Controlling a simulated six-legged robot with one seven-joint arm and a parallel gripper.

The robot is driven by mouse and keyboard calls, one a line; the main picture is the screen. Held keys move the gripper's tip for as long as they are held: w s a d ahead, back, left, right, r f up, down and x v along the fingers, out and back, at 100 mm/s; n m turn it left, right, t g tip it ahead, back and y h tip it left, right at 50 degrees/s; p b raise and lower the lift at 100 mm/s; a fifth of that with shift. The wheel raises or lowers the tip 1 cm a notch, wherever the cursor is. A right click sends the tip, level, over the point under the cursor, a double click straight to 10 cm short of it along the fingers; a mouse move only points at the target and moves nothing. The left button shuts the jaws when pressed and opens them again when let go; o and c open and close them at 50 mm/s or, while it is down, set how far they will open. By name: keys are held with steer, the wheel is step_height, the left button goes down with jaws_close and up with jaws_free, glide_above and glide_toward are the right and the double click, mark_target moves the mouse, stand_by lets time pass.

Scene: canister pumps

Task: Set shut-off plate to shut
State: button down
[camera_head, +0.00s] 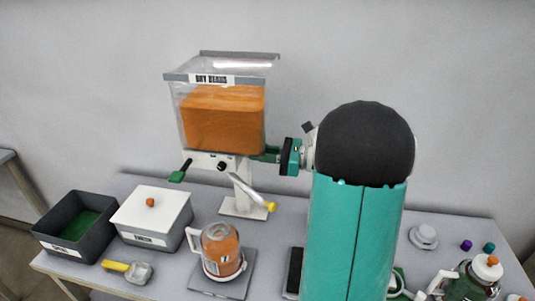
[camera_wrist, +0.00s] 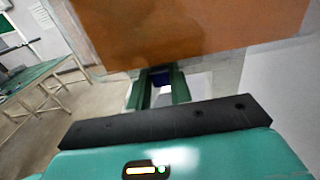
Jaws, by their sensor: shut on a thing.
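A clear hopper (camera_head: 222,122) labelled "DRY BEADS" holds orange beads and stands on a white post. My gripper (camera_head: 266,154) is at the right side of the hopper's base, just under the bin. In the wrist view, my gripper's two green fingers (camera_wrist: 160,90) reach in below the orange-filled bin (camera_wrist: 185,30) and are closed on a small dark blue part (camera_wrist: 160,76), which appears to be the shut-off plate's grip. The plate itself is mostly hidden by the fingers and the hopper base, so I cannot tell how far in it sits.
A green-tipped lever (camera_head: 177,176) sticks out at the base's left. A dark open bin (camera_head: 45,240) and a white-lidded bin (camera_head: 152,212) stand left. My arm hides the table's middle right.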

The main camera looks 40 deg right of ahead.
steer(key=shift+x, duration=0.8)
steer(key=c, duration=1.2)
jaws_free()
steer(key=shift+w+a, duration=0.1)
steer(key=shift+w, duration=0.1)
steer(key=shift+c, duration=0.2)
steer(key=shift+s, duration=0.2)
steer(key=v, duration=1.4)
